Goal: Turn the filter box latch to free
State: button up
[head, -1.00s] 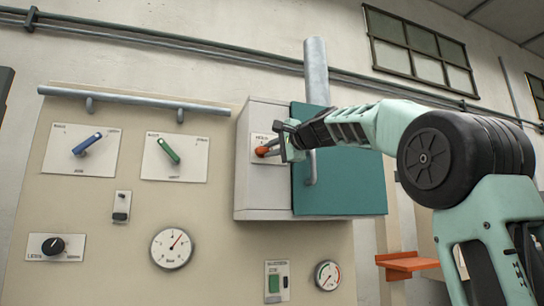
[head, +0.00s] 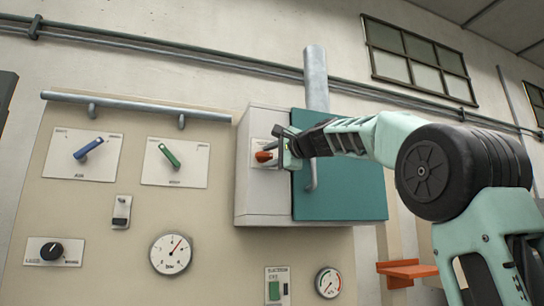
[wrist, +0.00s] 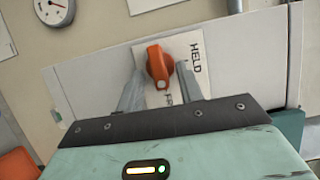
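The orange filter box latch (head: 263,156) sits on a white plate on the left face of the grey and teal filter box (head: 265,200). In the wrist view the latch (wrist: 159,63) stands between the two finger ends of my gripper (wrist: 160,76). HELD reads at the plate's right; part of FREE shows below the latch. The handle runs roughly up and down there, toward the FREE side. My gripper (head: 277,150) is close in front of the plate, its fingers apart. A gap shows at the left finger; contact at the right one is unclear.
A vertical bar handle (head: 312,172) on the teal door is close to my wrist. Left are a blue lever (head: 88,149), a green lever (head: 169,155) and a gauge (head: 171,254). An orange shelf (head: 404,270) is lower right.

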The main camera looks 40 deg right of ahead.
jog(key=shift+s, duration=0.15)
jog(key=s+d+b, duration=0.2)
jog(key=s+b, duration=0.3)
jog(key=s, duration=1.2)
jog(key=shift+b, duration=0.4)
jog(key=shift+f, duration=0.1)
